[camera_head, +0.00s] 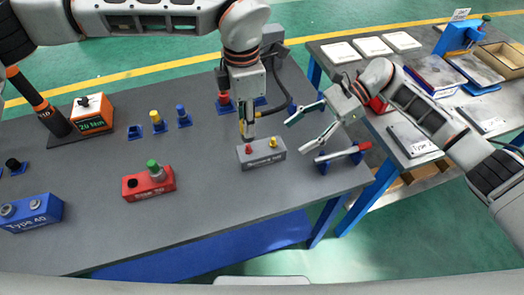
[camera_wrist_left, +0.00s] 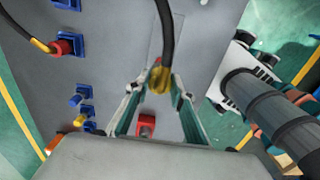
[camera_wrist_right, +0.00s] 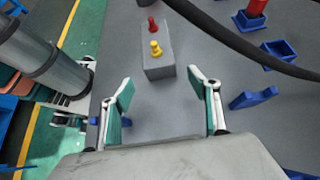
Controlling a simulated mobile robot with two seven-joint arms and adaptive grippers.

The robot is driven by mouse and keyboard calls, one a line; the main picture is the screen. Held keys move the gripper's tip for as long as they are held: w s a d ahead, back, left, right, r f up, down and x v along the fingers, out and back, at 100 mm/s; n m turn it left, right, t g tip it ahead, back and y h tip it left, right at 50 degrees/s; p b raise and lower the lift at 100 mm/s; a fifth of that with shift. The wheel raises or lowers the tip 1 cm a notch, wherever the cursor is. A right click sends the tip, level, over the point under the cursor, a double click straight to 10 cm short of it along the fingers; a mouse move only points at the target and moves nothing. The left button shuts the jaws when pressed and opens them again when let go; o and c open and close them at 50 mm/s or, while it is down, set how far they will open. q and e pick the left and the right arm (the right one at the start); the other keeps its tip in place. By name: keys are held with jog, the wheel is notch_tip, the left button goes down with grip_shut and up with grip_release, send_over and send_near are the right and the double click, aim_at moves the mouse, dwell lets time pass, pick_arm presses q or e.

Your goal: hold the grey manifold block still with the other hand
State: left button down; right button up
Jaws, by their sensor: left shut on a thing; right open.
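The grey manifold block (camera_head: 262,158) stands on the dark table, with a red fitting (camera_head: 249,150) and a yellow fitting (camera_head: 273,143) on top. It also shows in the right wrist view (camera_wrist_right: 158,66). My left gripper (camera_head: 247,133) points down just above and behind the block's left end. It is shut on the yellow end of a black hose (camera_wrist_left: 160,78), with the red fitting visible below. My right gripper (camera_head: 308,127) is open and empty to the right of the block. In the right wrist view, the block lies beyond its fingertips (camera_wrist_right: 161,80), apart from them.
The black hose crosses behind the block. A red block (camera_head: 135,194) and blue block (camera_head: 35,222) stand left. Bare table lies in front of the grey block.

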jog(key=v, duration=0.5)
jog(key=shift+d+r, duration=0.2)
jog(key=shift+d, duration=0.05)
pick_arm(q)
jog(key=shift+r+p, duration=1.05)
jog(key=shift+r, duration=1)
pick_arm(e)
notch_tip(320, 180, up, 3)
jog(key=shift+w+f, duration=0.1)
jog(key=shift+f, duration=0.1)
